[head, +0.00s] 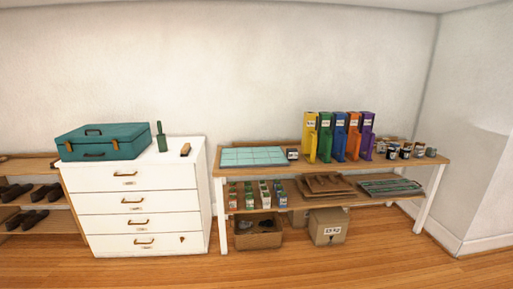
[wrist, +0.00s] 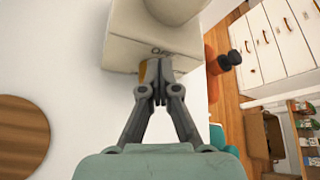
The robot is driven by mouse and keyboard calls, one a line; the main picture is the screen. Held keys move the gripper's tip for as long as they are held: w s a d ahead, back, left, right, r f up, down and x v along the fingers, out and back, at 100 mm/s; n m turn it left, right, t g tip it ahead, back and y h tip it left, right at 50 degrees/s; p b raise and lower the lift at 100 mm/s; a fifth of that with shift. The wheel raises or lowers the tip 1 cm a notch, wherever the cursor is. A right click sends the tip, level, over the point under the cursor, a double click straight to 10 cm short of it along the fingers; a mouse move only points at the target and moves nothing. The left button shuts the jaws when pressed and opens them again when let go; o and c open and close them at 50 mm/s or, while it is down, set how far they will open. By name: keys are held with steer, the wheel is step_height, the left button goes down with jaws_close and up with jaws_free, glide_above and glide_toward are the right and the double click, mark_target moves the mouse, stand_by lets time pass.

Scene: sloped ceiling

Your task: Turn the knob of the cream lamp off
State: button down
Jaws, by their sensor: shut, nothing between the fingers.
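In the wrist view a cream body (wrist: 125,50), seemingly part of the cream lamp, fills the top middle. It has a block-like lower part and a rounded part above, cut off by the frame edge. A small brass-coloured piece (wrist: 148,72) shows at its lower face, partly behind my fingers; I cannot tell whether it is the knob. My gripper (wrist: 161,66) is shut and empty, its fingertips right at that face beside the brass piece. I cannot tell whether they touch. The head view shows neither lamp nor gripper.
In the wrist view a round wooden surface (wrist: 22,135) lies at left, and an orange and dark object (wrist: 228,62) at right. In the head view stand a white drawer unit (head: 140,207) with a teal case (head: 105,141), and a shelf table (head: 285,165) with coloured holders.

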steer(key=shift+s+f, duration=0.1)
steer(key=shift+s, duration=0.15)
steer(key=shift+s+d+f, duration=0.1)
steer(key=shift+s, duration=0.15)
steer(key=shift+s+d+f, duration=0.1)
steer(key=shift+s+f, duration=0.3)
steer(key=shift+s, duration=0.1)
stand_by(0.4)
